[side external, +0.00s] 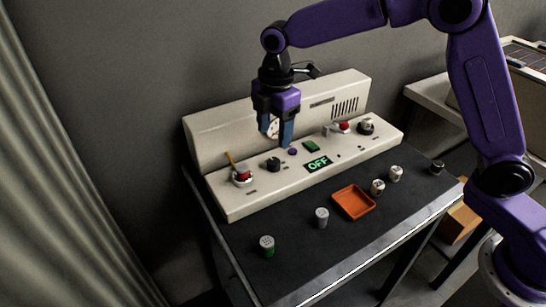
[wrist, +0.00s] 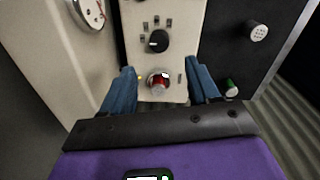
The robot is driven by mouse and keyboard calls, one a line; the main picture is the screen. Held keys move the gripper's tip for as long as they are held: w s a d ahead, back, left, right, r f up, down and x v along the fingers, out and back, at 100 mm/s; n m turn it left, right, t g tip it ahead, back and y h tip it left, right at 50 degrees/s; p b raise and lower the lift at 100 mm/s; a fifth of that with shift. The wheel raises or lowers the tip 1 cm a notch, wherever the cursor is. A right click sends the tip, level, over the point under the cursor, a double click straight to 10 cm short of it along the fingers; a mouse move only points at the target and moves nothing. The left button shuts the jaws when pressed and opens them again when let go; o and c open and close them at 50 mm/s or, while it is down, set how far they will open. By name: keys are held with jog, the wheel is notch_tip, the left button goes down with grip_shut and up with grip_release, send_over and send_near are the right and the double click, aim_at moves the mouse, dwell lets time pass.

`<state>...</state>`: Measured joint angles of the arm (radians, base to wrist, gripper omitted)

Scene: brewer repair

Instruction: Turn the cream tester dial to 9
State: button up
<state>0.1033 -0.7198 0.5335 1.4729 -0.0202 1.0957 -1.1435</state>
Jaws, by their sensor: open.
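The cream tester (side external: 235,200) is a long console on the dark table, with a sloped front and a raised back panel. A black dial (side external: 273,163) sits on its left half; it also shows in the wrist view (wrist: 157,41), with several small marks around it and a pale pointer line. I cannot read its setting. My gripper (side external: 277,138) is open and empty, above the console and apart from the dial. In the wrist view its blue fingers stand either side of a red-topped part (wrist: 158,82), with the dial beyond them. The green display (side external: 318,164) reads OFF.
A second black knob (side external: 365,126) and a red part (side external: 344,126) sit at the console's right. A round gauge (wrist: 88,10) is on the back panel. An orange tray (side external: 353,202), a grey cylinder (side external: 321,217) and a green-based cylinder (side external: 267,246) stand in front.

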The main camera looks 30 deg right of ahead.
aim_at(273, 162)
jog(key=f, duration=0.8)
jog(key=shift+w+f, duration=0.2)
jog(key=shift+f, duration=0.2)
jog(key=c, duration=1)
jog(key=shift+c, duration=0.2)
